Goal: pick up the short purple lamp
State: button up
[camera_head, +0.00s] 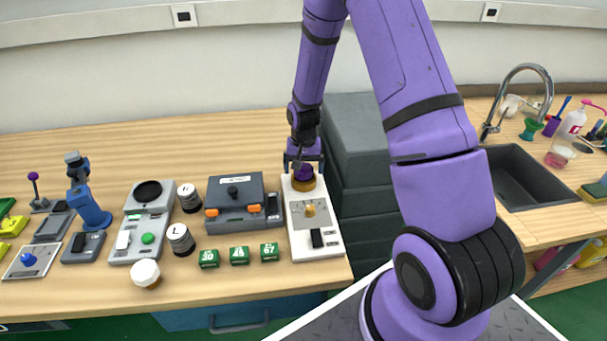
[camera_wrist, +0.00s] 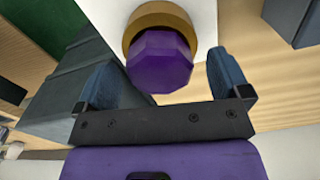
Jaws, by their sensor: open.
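The short purple lamp (camera_head: 303,172) has a faceted purple top on a round gold-brown base. It stands at the far end of a white panel device (camera_head: 313,222) on the wooden counter. In the wrist view the purple lamp (camera_wrist: 160,62) lies between the two blue fingers of my gripper (camera_wrist: 167,78). My gripper (camera_head: 304,160) is open, with a gap on both sides of the lamp, and reaches it from the back of the counter. The fingers do not visibly touch the lamp. In the head view my gripper partly hides the lamp's far side.
A grey stack of boxes (camera_head: 362,140) stands close to the right of the lamp. A dark grey device (camera_head: 236,205) with orange parts stands to the left. Green number blocks (camera_head: 240,255) lie in front. A sink (camera_head: 520,178) is at the right.

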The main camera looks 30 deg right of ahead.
jog(key=shift+f, duration=0.5)
jog(key=c, duration=1)
